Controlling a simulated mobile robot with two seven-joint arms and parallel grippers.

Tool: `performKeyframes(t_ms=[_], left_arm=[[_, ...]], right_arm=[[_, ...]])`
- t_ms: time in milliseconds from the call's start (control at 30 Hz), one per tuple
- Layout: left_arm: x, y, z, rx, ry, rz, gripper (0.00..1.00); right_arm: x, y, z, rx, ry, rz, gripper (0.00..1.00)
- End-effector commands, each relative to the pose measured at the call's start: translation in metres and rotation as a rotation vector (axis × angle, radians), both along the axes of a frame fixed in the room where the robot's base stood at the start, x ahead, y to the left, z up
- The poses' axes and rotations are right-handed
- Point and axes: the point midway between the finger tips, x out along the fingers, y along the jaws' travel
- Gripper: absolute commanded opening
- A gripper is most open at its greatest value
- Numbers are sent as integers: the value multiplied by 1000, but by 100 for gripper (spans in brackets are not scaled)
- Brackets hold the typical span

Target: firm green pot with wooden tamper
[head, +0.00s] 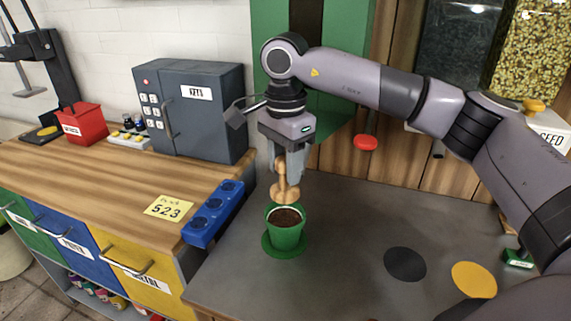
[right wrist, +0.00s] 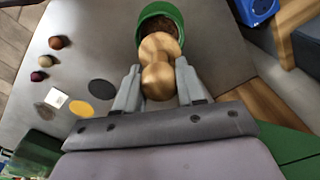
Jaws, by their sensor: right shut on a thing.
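The green pot (head: 287,229) holds dark soil and stands on a green round base on the grey table. It also shows at the top of the right wrist view (right wrist: 146,14). The wooden tamper (head: 285,193) is upright, its wide foot just above the pot's back rim in the head view. My right gripper (head: 287,172) is shut on the tamper, with a finger on each side of its handle; in the right wrist view the tamper's round knob (right wrist: 158,82) lies between the fingers. I cannot tell whether the foot touches the pot. My left gripper is not in view.
A blue tray with round holes (head: 213,214) lies left of the pot, at the wooden counter's edge. A black disc (head: 405,264) and a yellow disc (head: 474,279) lie on the table to the right. The table between pot and discs is clear.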

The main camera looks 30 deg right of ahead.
Motion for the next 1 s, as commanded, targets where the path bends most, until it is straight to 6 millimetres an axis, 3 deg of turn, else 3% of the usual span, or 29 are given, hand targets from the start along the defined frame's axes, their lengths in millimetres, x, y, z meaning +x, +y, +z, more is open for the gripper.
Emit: performKeyframes(t_ms=[233, 700, 1000], left_arm=[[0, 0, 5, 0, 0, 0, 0], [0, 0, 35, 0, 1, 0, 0], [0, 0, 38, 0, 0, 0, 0]], right_arm=[[0, 0, 7, 0, -2, 0, 14], [0, 0, 45, 0, -1, 0, 14], [0, 0, 61, 1, -1, 1, 14]])
